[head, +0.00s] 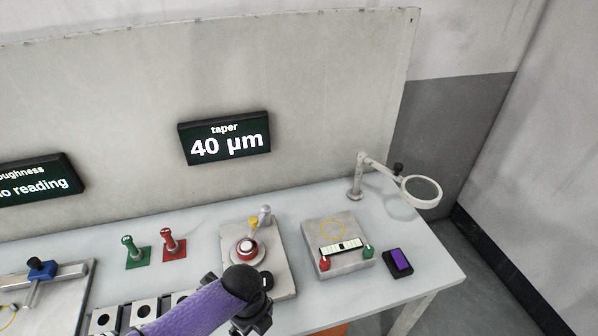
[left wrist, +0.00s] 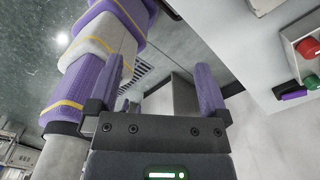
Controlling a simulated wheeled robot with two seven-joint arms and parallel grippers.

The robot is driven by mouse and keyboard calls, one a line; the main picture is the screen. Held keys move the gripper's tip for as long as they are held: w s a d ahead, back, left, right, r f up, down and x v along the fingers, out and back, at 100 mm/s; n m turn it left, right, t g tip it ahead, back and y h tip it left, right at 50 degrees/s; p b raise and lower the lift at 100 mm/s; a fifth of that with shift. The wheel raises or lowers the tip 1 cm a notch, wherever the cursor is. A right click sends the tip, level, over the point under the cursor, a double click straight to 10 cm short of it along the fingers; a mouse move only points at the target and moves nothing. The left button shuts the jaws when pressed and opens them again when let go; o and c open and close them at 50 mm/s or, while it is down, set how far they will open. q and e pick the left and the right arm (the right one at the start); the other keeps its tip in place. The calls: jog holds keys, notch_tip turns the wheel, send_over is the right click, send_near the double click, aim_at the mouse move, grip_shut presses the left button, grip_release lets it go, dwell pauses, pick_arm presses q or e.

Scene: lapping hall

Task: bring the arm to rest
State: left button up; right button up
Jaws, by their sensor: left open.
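My left arm (head: 190,310) comes into the head view at the bottom, in purple, and reaches over the front edge of the bench. Its dark end sits in front of the round-plate fixture. The fingers are not clear there. In the left wrist view my left gripper (left wrist: 152,98) has its two purple fingers wide apart, with nothing between them. My right gripper shows in neither view.
The bench (head: 200,220) carries a round-plate fixture (head: 280,265), a block with a level bar (head: 349,262), a purple-topped box (head: 398,263), a magnifier (head: 422,191), green (head: 136,255) and red (head: 172,248) handled pieces. A display (head: 224,137) reads taper 40 µm. Bare bench lies behind the fixtures.

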pick_arm(q)
jog(key=s+d+r+n+t+h, duration=0.1)
jog(key=s+d+r+n+h, duration=0.2)
jog(key=s+d+n, duration=0.45)
jog(key=s+a+r+n+t+y, duration=0.1)
jog(key=s+a+r+n, duration=0.25)
jog(key=a+n, duration=0.4)
jog(key=s+a+r+n+t+y, duration=0.1)
jog(key=s+a+r+n+y, duration=0.2)
jog(key=a+n, duration=0.45)
notch_tip(320, 180, down, 26)
jog(key=s+d+n+g+h+b, duration=0.1)
jog(key=s+b, duration=0.1)
jog(key=b, duration=0.6)
jog(key=s+a+f+b, duration=0.1)
jog(key=s+f+b, duration=0.2)
jog(key=s+f, duration=0.3)
jog(key=s+a+f+g+b, duration=0.1)
jog(key=s+f+b, duration=0.2)
jog(key=s+f, duration=0.4)
notch_tip(320, 180, down, 4)
jog(key=shift+s+a+r, duration=0.15)
jog(key=shift+a+r, duration=0.1)
jog(key=shift+a, duration=0.05)
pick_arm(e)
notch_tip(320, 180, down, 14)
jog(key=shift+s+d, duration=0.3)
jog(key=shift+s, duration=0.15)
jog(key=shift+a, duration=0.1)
